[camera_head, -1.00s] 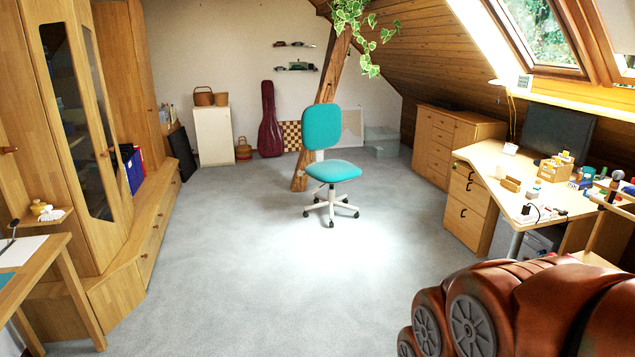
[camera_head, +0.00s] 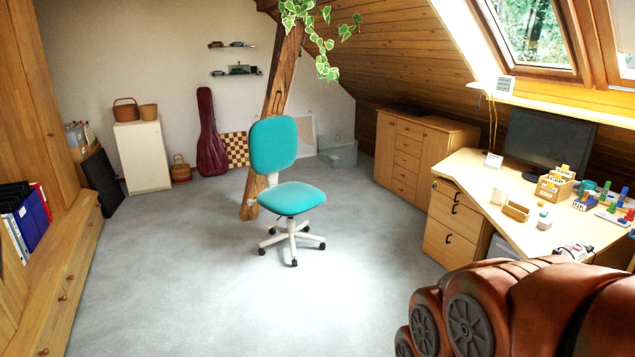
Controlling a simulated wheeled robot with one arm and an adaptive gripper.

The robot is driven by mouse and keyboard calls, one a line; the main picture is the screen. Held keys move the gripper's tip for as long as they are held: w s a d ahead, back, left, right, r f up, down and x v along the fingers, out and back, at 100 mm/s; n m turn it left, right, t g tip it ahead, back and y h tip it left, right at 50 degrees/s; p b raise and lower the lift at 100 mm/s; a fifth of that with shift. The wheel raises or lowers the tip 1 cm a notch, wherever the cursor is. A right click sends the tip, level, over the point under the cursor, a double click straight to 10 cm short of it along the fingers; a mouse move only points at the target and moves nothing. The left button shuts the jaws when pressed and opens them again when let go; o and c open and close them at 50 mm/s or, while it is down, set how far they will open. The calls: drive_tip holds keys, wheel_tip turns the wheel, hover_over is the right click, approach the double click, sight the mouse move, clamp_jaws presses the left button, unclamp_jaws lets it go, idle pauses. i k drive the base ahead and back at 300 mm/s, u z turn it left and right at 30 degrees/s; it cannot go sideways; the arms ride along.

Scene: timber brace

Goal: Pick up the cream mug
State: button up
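My gripper is not in view. The reddish-brown arm links at the lower right are mine and cover part of the desk's near side.
A teal swivel chair (camera_head: 287,190) stands mid-floor before a slanted timber post (camera_head: 275,90). The desk bears a monitor (camera_head: 548,145), a wooden organizer (camera_head: 553,187) and colored blocks. Cabinets line the left wall. Grey carpet (camera_head: 200,270) is clear around the chair.

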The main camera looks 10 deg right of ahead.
sight(500, 196)
drive_tip(key=z, duration=0.3)
drive_tip(key=i, duration=1.9)
drive_tip(key=z, duration=0.9)
drive_tip(key=i, duration=2.15)
drive_tip(key=z, duration=0.4)
drive_tip(key=i, duration=0.4)
drive_tip(key=z, duration=0.15)
